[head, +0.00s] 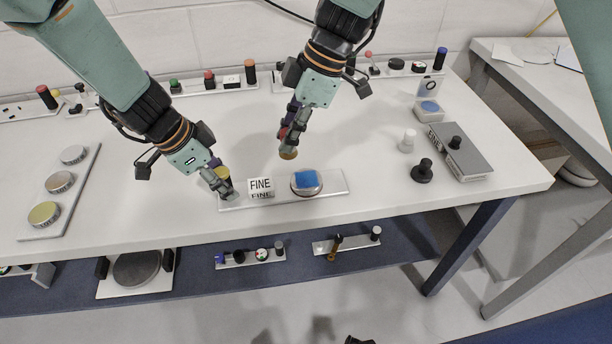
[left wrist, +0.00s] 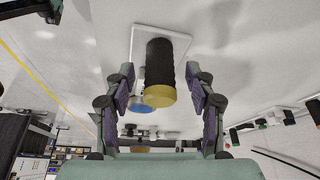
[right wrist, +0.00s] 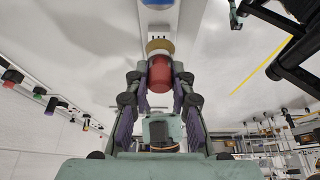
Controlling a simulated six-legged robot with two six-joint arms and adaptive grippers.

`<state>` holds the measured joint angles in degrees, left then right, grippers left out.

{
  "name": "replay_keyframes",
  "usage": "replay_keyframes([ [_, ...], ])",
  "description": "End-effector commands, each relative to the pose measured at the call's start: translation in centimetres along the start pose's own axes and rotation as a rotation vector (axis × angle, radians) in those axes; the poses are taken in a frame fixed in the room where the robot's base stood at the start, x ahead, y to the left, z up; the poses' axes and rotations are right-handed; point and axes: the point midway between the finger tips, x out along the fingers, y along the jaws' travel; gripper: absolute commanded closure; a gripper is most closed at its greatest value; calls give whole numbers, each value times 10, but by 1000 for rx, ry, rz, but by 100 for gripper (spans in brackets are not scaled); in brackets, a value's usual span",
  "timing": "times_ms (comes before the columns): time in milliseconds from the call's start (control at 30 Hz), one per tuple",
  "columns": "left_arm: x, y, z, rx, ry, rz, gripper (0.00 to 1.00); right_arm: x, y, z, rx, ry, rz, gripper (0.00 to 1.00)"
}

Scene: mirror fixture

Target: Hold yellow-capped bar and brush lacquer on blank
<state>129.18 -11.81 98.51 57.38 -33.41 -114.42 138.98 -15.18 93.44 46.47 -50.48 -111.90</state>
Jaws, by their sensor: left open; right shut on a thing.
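The yellow-capped bar (head: 223,173), black below its cap, stands at the left end of a pale fixture plate (head: 335,182). My left gripper (head: 222,188) is open at it; in the left wrist view the bar (left wrist: 160,68) lies between the two spread fingers (left wrist: 163,112). The round blank (head: 306,188) with a blue patch on top sits on the plate's right part. My right gripper (head: 292,134) is shut on a red-handled brush (right wrist: 160,74) with a tan end (head: 288,154). The brush is behind and left of the blank, apparently apart from it.
A FINE sign (head: 260,184) stands on the plate between bar and blank. A tray of round discs (head: 60,182) lies at the left. A black knob (head: 422,171) and a grey box (head: 460,158) stand at the right.

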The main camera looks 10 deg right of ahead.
Motion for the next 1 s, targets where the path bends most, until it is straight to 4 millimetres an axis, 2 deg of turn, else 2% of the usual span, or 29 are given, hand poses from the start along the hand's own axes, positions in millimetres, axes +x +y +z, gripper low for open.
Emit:
replay_keyframes([
  [167,-1,0,0,0,0,0,45,0,0,0,0,0,0,100],
  [267,-10,-1,0,1,1,-2,45,0,0,0,0,0,0,100],
  [700,-94,-1,-1,0,3,-3,45,0,0,0,0,0,0,100],
  [833,-110,0,0,0,2,-1,45,0,0,0,0,0,0,100],
  [1000,-119,0,0,-1,0,0,45,0,0,0,0,0,0,100],
])
